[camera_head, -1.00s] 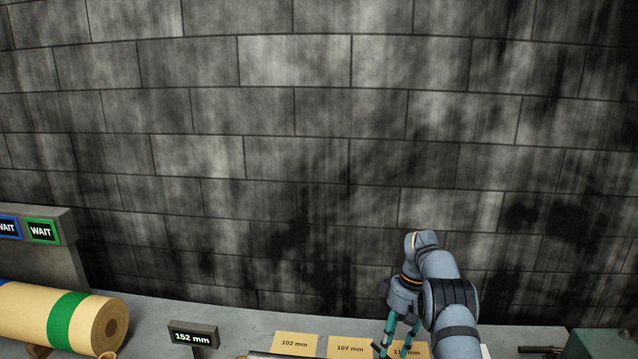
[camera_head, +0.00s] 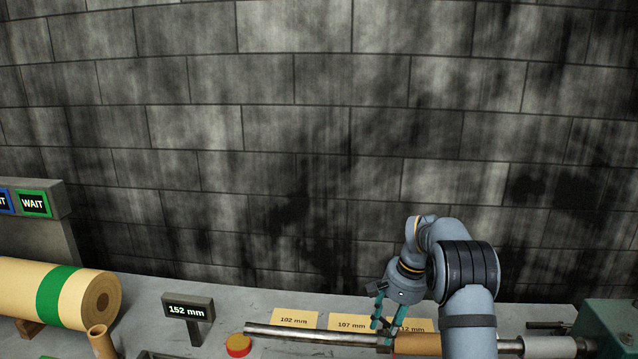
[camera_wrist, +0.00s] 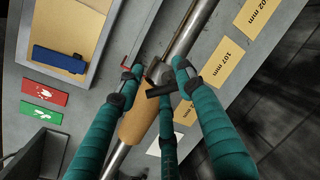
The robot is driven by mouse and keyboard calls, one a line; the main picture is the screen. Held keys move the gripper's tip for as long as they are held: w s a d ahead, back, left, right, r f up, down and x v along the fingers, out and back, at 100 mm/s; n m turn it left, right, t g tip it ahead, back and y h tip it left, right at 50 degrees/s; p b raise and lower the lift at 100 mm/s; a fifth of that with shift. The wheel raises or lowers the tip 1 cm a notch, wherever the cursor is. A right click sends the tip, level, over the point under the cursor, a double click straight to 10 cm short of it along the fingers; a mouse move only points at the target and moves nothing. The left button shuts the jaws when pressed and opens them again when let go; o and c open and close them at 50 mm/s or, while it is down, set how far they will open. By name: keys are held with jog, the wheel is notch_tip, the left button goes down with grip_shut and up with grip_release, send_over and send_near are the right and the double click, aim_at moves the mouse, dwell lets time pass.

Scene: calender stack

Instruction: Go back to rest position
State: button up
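My gripper (camera_head: 381,318) has teal fingers and points down over the bench at the lower right of the head view. In the wrist view my gripper (camera_wrist: 157,75) has its fingertips spread apart, with nothing seen held between them. Below the fingers lies a steel bar (camera_wrist: 190,32) with a tan sleeve (camera_wrist: 138,119) around it. The bar (camera_head: 300,333) and the sleeve (camera_head: 416,344) also show in the head view, partly behind my arm. Whether any fingertip touches the bar cannot be told.
Cards (camera_head: 294,319) marked in millimetres lie behind the bar. A "152 mm" sign (camera_head: 187,309), a red-and-yellow button (camera_head: 238,345) and a large tan roll with a green band (camera_head: 62,293) stand left. A green machine block (camera_head: 606,325) is right. Above the bench is free room before the wall.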

jog(key=shift+a+m+b, duration=0.25)
jog(key=shift+m+b, duration=0.2)
jog(key=shift+m, duration=0.75)
jog(key=shift+a, duration=0.1)
